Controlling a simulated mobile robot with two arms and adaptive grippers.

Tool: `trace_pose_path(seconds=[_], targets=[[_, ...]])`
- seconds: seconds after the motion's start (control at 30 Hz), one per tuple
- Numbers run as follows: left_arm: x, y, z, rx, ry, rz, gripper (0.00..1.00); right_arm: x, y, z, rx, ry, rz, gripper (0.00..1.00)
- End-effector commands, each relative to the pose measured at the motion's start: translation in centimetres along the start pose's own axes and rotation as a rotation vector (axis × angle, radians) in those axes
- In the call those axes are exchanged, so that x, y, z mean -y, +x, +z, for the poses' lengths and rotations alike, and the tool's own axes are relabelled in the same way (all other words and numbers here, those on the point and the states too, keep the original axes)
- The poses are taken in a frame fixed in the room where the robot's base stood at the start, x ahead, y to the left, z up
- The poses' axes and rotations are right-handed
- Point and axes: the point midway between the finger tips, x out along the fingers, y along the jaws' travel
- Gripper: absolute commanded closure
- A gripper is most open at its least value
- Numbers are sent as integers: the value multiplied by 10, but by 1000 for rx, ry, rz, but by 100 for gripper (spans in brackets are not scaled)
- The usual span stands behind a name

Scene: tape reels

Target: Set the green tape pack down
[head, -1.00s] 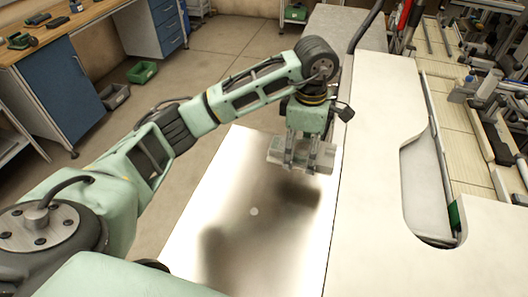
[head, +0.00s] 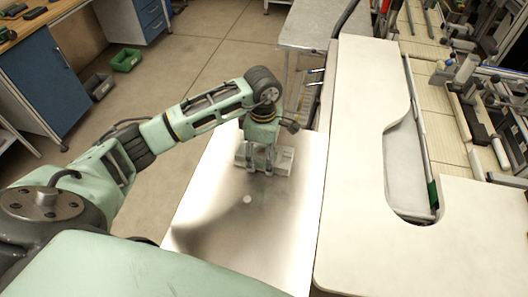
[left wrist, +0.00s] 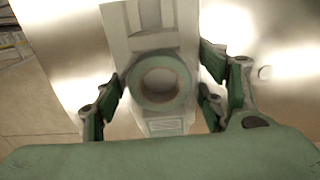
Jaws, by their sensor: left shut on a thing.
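The green tape pack (head: 284,160) is a pale, boxy pack in the head view, over the far part of the shiny metal tabletop (head: 280,225). In the left wrist view a green ring (left wrist: 138,94) with a round centre shows on the pale pack. My left gripper (head: 260,170) points down with its fingers on both sides of the pack and is shut on it. The pack is at or very close to the metal surface; I cannot tell whether it touches. My right gripper is not in view.
A white worktop (head: 355,220) with a curved cutout adjoins the metal top on the right. A grey table (head: 310,25) stands beyond. A blue cabinet (head: 45,85) and a green bin (head: 126,60) are at the left. The near metal surface is bare.

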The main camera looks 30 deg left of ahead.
Motion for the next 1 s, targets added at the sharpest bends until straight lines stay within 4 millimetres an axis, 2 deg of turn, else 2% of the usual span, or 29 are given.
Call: trace_pose_path(seconds=[0.13,0.17,0.37,0.8,0.87,1.0], targets=[[0,4,0,-1,0,1,66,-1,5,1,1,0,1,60],[0,3,0,-1,0,0,33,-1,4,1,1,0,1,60],[0,3,0,-1,0,0,16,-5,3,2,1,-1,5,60],[-1,-4,0,1,0,2,16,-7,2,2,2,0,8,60],[-2,-11,0,1,0,4,16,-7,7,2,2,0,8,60],[-2,-39,0,2,1,7,16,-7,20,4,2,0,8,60]])
